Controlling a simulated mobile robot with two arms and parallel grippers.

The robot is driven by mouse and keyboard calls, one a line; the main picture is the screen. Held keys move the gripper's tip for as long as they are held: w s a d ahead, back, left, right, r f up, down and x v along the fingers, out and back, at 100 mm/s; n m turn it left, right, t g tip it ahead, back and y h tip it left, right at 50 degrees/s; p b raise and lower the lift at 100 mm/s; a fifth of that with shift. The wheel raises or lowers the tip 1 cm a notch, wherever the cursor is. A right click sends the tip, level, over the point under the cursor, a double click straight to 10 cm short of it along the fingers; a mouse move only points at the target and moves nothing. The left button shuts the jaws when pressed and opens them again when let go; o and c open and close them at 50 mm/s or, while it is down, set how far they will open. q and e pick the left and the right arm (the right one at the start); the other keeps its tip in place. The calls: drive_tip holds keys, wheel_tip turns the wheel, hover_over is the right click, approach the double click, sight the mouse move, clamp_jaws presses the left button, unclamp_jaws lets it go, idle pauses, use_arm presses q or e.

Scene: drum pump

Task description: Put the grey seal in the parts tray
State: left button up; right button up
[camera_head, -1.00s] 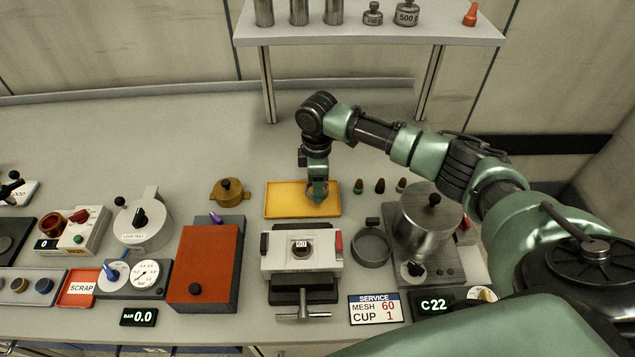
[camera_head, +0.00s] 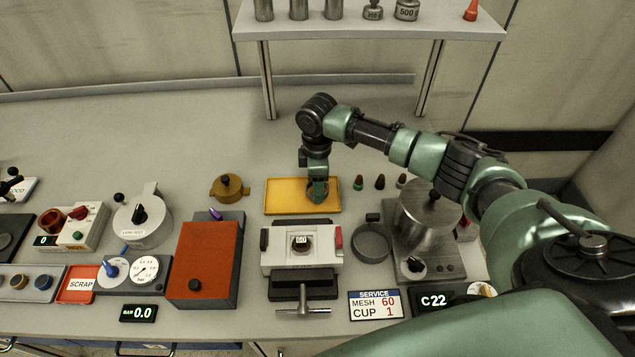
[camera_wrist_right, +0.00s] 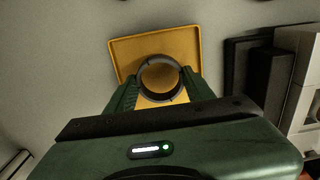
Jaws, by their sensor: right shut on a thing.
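The parts tray is a shallow yellow tray (camera_head: 285,197) on the bench in the head view, and it also shows in the right wrist view (camera_wrist_right: 128,50). My right gripper (camera_head: 317,197) points down over the tray's right part. In the right wrist view my right gripper (camera_wrist_right: 160,82) has its two green fingers on either side of a dark grey ring, the seal (camera_wrist_right: 160,62), and is shut on it. The seal is over the tray's yellow floor. I cannot tell whether it touches the floor. My left gripper is not in view.
A white vise-like block (camera_head: 279,250) stands just in front of the tray. A brass pot (camera_head: 229,188) is to its left, and small coloured-tip cones (camera_head: 380,182) are to its right. A steel pot (camera_head: 428,217) stands farther right. The bench behind the tray is clear.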

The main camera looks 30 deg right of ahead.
drive_tip(key=shift+f, duration=0.35)
idle(0.7)
drive_tip(key=shift+f+p, duration=0.15)
drive_tip(key=shift+p, duration=0.2)
idle(0.6)
drive_tip(key=o, duration=1.4)
drive_tip(key=shift+o, duration=0.3)
drive_tip(key=shift+o, duration=1.3)
